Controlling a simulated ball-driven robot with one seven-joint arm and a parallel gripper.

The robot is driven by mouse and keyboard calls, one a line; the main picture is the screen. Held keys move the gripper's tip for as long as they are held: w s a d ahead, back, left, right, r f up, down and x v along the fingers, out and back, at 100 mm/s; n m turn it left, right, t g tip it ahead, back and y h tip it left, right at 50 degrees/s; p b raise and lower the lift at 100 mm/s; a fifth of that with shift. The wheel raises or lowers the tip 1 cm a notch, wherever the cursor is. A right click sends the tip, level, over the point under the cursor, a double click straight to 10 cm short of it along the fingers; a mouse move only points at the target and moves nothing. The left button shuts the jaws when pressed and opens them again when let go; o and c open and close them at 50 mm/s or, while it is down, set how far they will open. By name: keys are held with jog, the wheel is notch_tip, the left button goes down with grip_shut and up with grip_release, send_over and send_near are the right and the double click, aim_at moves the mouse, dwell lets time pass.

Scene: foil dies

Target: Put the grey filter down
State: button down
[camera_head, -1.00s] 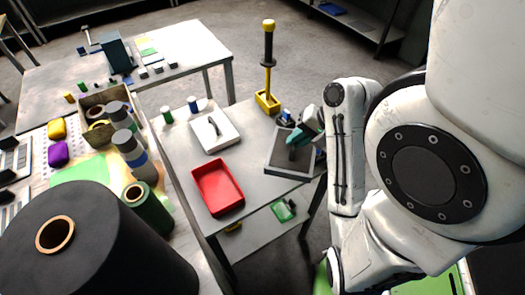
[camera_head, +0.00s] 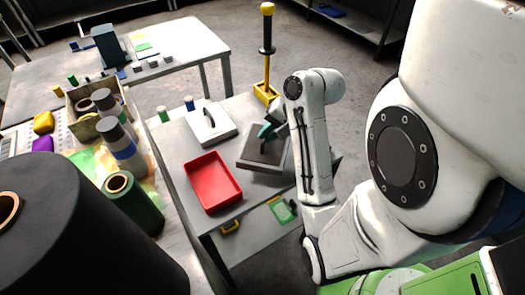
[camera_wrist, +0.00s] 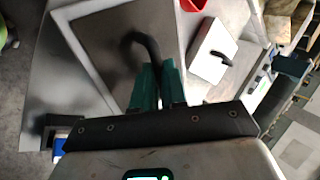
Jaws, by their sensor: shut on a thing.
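The grey filter (camera_head: 258,157) is a square dark-grey panel with a paler rim and a black curved handle. It is at the right part of the small metal table (camera_head: 182,142), right of the red tray. My gripper (camera_head: 267,131) has teal fingers and is shut on its handle. The wrist view shows the panel (camera_wrist: 112,45) beyond the fingers, with the handle running between the fingertips (camera_wrist: 158,75). The filter looks slightly tilted in the head view. Whether its underside touches the table is hidden. My arm covers the space right of it.
A red tray (camera_head: 213,181) and a white panel with a dark handle (camera_head: 209,124) lie left of the filter. A yellow-and-black upright tool (camera_head: 266,50) stands behind. Small green (camera_head: 162,113) and blue (camera_head: 189,103) cylinders stand at the table's far left.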

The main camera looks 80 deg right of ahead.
jog(key=shift+w+d+f, duration=0.1)
jog(key=shift+w+f, duration=0.35)
jog(key=shift+f, duration=0.1)
jog(key=shift+w+d+f, duration=0.1)
jog(key=shift+w+f, duration=0.15)
jog(key=shift+f, duration=0.75)
jog(key=shift+w+d+f, duration=0.1)
jog(key=shift+w+f, duration=0.1)
jog(key=shift+f, duration=0.8)
jog(key=shift+a+f, duration=0.1)
jog(key=c, duration=1.2)
grip_release()
